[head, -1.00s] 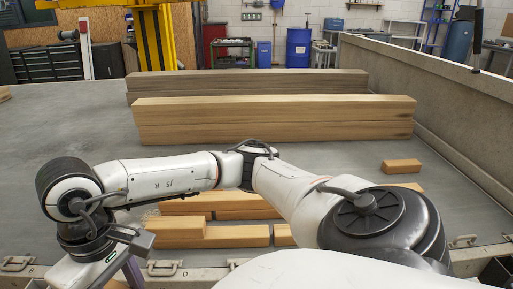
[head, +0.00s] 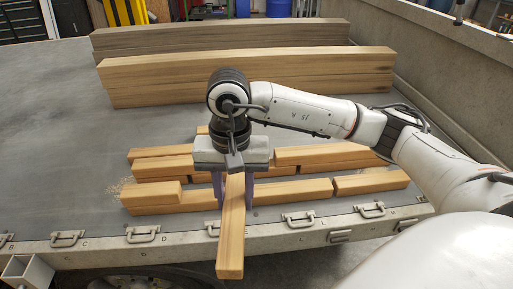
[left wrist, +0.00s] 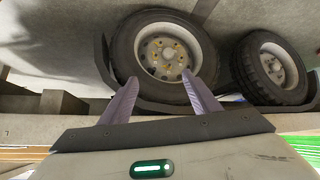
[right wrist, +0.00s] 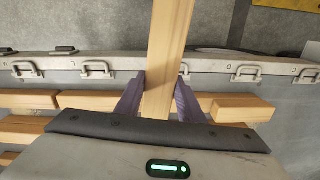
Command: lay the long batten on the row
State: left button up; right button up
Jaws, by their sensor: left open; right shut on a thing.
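My right gripper (head: 232,195) is shut on a long wooden batten (head: 231,245). The batten points towards me, across the row and out past the trailer's front edge. In the right wrist view the batten (right wrist: 170,35) passes between the two purple fingers; its far end is hidden behind the gripper. The row (head: 290,190) is wooden pieces lying end to end along the near edge of the bed, with a short block (head: 152,192) at its left end. I cannot tell whether the batten touches the row. My left gripper (left wrist: 160,77) is open and empty, with trailer wheels beyond it.
More battens (head: 330,155) lie just behind the row. Two stacks of long beams, a near one (head: 270,75) and a far one (head: 220,38), stand farther back. Latch handles (head: 298,219) line the trailer's front edge. A side wall (head: 420,55) bounds the right. The bed's left part is clear.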

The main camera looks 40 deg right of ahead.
aim_at(237, 179)
jog(key=w+d+m, duration=0.1)
jog(key=m, duration=0.1)
jog(key=w+d+m+p, duration=0.1)
jog(key=m, duration=0.2)
jog(key=w+d+r+m+p, duration=0.1)
jog(key=m, duration=0.1)
jog(key=shift+w+d, duration=0.1)
jog(key=shift+w, duration=0.25)
jog(key=w+d+m, duration=0.1)
jog(key=m, duration=0.2)
jog(key=w+d+m+p, duration=0.1)
jog(key=d+m, duration=0.1)
jog(key=m, duration=0.1)
jog(key=w+d+m+p, duration=0.1)
jog(key=m, duration=0.2)
jog(key=shift+w+d+f, duration=0.2)
jog(key=shift+d+f, duration=0.05)
jog(key=shift+f, duration=0.1)
jog(key=shift+w+d+f+m, duration=0.1)
jog(key=shift+d+m, duration=0.05)
jog(key=shift+m, duration=0.15)
jog(key=shift+f, duration=0.25)
jog(key=shift+f+b, duration=1.3)
jog(key=shift+f, duration=0.45)
jog(key=shift+f+b, duration=1)
jog(key=shift+f, duration=0.4)
pick_arm(q)
jog(key=shift+r, duration=0.2)
